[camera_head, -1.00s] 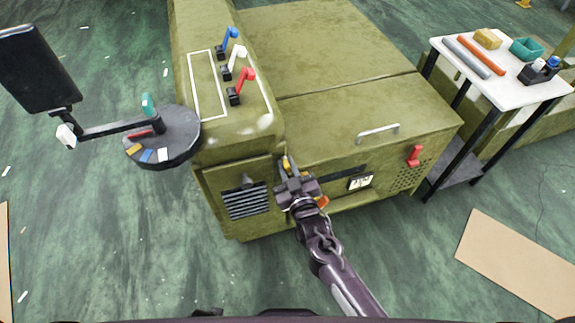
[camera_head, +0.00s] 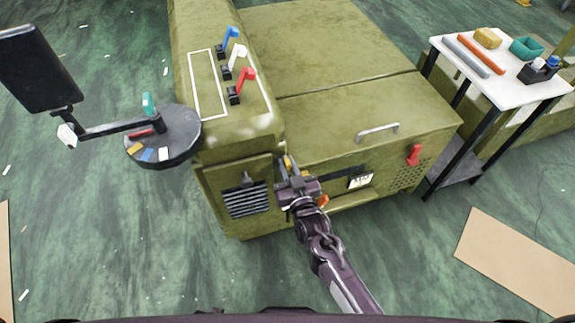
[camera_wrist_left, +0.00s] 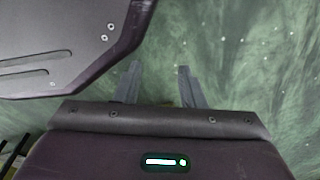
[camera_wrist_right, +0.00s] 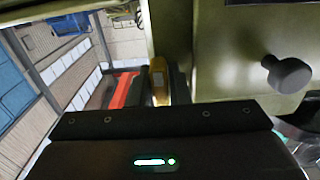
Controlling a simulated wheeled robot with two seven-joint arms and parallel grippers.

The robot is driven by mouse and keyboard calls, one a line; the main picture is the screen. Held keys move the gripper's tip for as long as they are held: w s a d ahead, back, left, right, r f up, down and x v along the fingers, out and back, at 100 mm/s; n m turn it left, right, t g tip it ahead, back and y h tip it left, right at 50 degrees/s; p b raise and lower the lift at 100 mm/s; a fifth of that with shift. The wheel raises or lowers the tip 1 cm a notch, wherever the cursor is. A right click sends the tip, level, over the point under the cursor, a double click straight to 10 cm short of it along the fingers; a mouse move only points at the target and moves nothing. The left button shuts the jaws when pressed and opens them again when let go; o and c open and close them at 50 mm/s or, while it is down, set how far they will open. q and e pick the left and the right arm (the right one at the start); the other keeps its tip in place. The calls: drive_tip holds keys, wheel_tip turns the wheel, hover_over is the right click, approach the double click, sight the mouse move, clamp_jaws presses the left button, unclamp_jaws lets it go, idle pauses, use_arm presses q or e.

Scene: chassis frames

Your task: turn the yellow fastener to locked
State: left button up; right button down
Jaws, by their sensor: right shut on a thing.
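The yellow fastener (camera_head: 288,162) is on the front of the olive chassis, near the corner beside the vented panel. My right gripper (camera_head: 287,170) is shut on it, its body hiding the lower part. In the right wrist view the yellow fastener (camera_wrist_right: 158,80) stands upright between the finger area, with a dark finger at its right. Its exact turn angle is hard to tell. My left gripper (camera_wrist_left: 157,85) shows only in the left wrist view, with its two fingers apart and nothing between them.
The chassis front has a round knob (camera_wrist_right: 288,74), a vent (camera_head: 246,200), a red latch (camera_head: 414,155) and a handle (camera_head: 378,132). Red, white and blue levers stand on top. A round tray (camera_head: 180,150) is at left; a white-topped table (camera_head: 510,92) is at right.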

drive_tip(key=c, duration=1.5)
unclamp_jaws()
drive_tip(key=shift+f, duration=0.1)
use_arm(q)
drive_tip(key=shift+a, duration=0.25)
use_arm(e)
drive_tip(key=shift+o, duration=0.5)
